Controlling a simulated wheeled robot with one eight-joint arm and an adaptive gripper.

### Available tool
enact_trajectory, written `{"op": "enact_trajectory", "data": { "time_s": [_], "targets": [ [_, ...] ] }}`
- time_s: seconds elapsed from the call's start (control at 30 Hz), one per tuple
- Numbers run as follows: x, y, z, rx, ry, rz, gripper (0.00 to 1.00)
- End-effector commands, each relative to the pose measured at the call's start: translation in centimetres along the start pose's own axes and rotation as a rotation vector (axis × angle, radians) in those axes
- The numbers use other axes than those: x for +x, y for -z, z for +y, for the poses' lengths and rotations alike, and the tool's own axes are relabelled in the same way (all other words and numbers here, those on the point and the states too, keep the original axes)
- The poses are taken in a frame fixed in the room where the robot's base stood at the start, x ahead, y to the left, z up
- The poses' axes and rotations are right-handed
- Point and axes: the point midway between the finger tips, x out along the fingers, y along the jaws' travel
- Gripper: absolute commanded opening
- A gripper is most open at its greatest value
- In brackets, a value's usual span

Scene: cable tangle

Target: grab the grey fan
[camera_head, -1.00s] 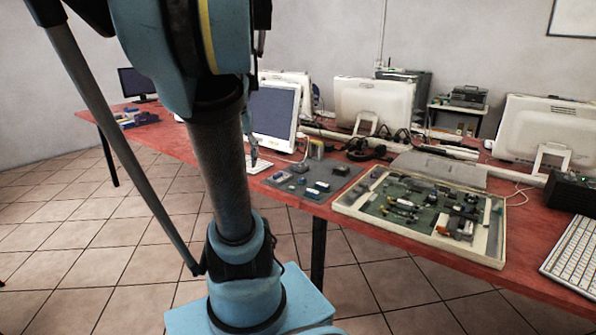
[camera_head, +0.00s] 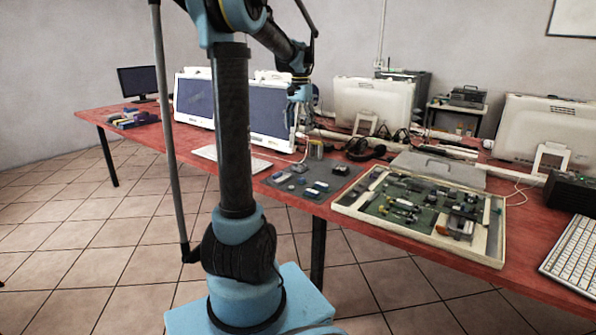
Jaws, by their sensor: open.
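I cannot make out a grey fan with certainty; it may be among the small parts on the table or hidden behind my arm or the monitors.
The red table (camera_head: 545,235) carries white monitors (camera_head: 372,103), a grey mat (camera_head: 285,190) with small parts, a framed circuit board (camera_head: 345,207), headphones (camera_head: 366,150), a keyboard (camera_head: 575,250) and a black box (camera_head: 570,192). Cables lie along the back. Tiled floor is clear in front.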

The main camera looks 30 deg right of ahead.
Motion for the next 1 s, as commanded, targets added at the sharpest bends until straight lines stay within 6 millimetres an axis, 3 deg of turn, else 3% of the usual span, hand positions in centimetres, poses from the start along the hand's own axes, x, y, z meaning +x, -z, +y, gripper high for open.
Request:
{"op": "enact_trajectory", "data": {
  "time_s": [0.6, 1.0],
  "targets": [
    [9.9, 0.0, -0.1, -0.001, 0.000, 0.000, 0.67],
    [12.9, 0.2, -0.2, -0.001, 0.000, 0.000, 0.67]
  ]
}}
